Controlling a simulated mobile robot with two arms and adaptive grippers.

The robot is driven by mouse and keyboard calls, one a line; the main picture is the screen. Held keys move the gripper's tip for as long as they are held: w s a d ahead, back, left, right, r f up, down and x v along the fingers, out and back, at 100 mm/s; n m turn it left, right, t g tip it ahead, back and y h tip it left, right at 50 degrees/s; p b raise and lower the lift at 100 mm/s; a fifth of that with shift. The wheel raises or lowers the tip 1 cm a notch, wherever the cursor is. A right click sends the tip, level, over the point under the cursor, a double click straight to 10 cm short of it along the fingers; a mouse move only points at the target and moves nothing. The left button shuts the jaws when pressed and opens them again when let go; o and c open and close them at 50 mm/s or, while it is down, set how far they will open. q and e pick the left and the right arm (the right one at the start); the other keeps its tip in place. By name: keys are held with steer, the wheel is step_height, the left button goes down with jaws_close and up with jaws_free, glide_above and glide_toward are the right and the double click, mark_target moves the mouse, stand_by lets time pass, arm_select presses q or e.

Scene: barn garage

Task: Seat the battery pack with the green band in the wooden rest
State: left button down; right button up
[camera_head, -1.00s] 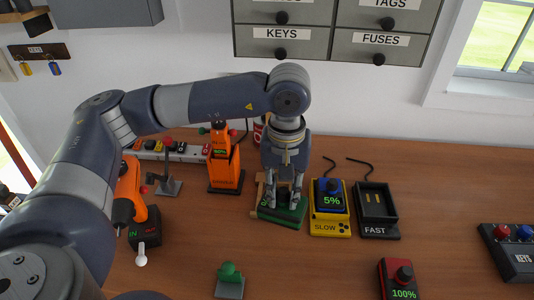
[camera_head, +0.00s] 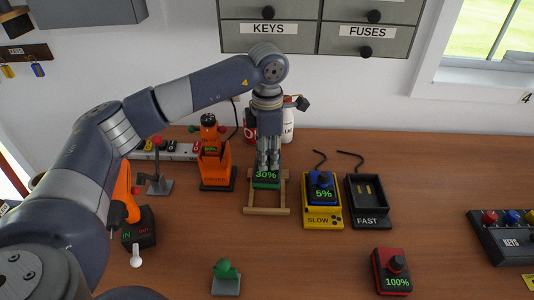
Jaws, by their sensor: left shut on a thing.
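The battery pack (camera_head: 266,184), green with a bright 30% readout, is in the fingers of my left gripper (camera_head: 268,162). The gripper points down and is shut on the pack, hiding its upper part. The wooden rest (camera_head: 267,211) is a pale frame on the bench with two side rails and a front bar. The pack shows between the side rails, toward the back of the frame. I cannot tell whether it touches the rest or hangs just above it. My right gripper is not in view.
Right of the rest are the yellow SLOW charger (camera_head: 322,215) holding a 5% pack and the empty FAST charger (camera_head: 367,207). An orange device (camera_head: 215,165) stands to the left. A red 100% pack (camera_head: 392,272) and a green-knobbed grey plate (camera_head: 226,283) lie in front.

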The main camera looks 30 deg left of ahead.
arm_select(q)
steer(key=shift+w+f+n, duration=0.1)
steer(key=shift+n, duration=0.2)
steer(key=shift+f+b, duration=0.6)
steer(key=shift+f, duration=0.25)
steer(key=shift+f+b, duration=0.9)
steer(key=shift+f, duration=0.6)
steer(key=shift+f+b, duration=0.15)
steer(key=shift+b, duration=0.2)
